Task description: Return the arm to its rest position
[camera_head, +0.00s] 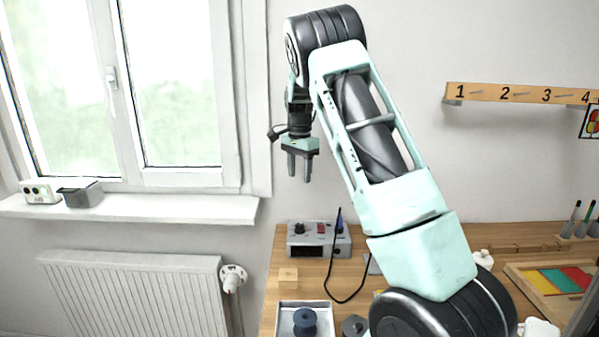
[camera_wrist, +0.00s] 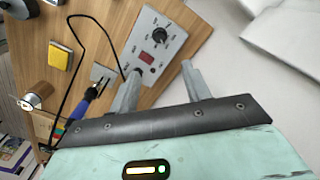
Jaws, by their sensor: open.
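My gripper (camera_head: 300,167) hangs with its fingers pointing down, high above the left part of the wooden workbench (camera_head: 264,318). My arm rises from the lower right, bends at the top and comes down to the gripper. In the wrist view the two grey fingers of my gripper (camera_wrist: 158,82) stand apart with nothing between them. The grey control box (camera_wrist: 158,42) with a black knob and a red display lies beyond the fingers. In the head view this box (camera_head: 318,240) stands on the bench below the gripper, well apart from it.
A tray (camera_head: 282,322) with a blue spool (camera_head: 305,320) is at the bench's front left. A small wooden block (camera_head: 288,275) lies behind it. A numbered rail (camera_head: 525,95) is on the wall at right. The window sill (camera_head: 130,208) and radiator (camera_head: 150,290) are at left.

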